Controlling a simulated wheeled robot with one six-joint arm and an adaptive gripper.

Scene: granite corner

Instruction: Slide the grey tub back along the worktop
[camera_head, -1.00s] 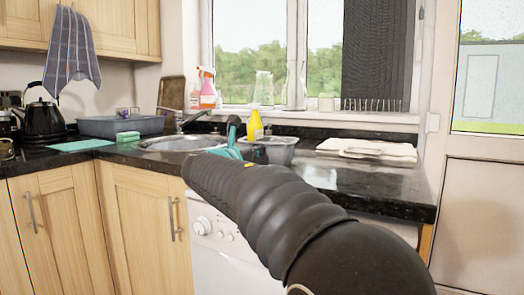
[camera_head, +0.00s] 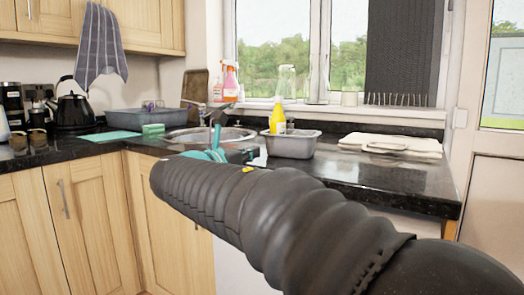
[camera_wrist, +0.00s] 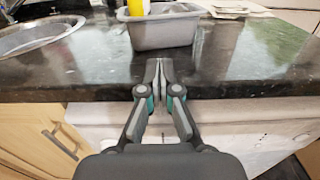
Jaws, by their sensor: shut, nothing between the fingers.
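The grey tub (camera_head: 291,147) stands on the dark worktop (camera_head: 385,178), just right of the sink. A yellow bottle (camera_head: 277,122) appears to stand in it. In the wrist view, the tub's near wall (camera_wrist: 165,34) is straight ahead of my gripper (camera_wrist: 159,62). My gripper is shut and empty, its fingertips together over the worktop's front edge. A gap of bare worktop shows between the fingertips and the tub. In the head view, my arm hides most of the gripper.
The sink (camera_head: 205,135) lies left of the tub. White folded cloths (camera_head: 392,145) lie to its right. The windowsill (camera_head: 400,113) is behind, with a clear bottle (camera_head: 287,88). A larger grey basin (camera_head: 135,121) stands far left. The worktop right of the tub is partly clear.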

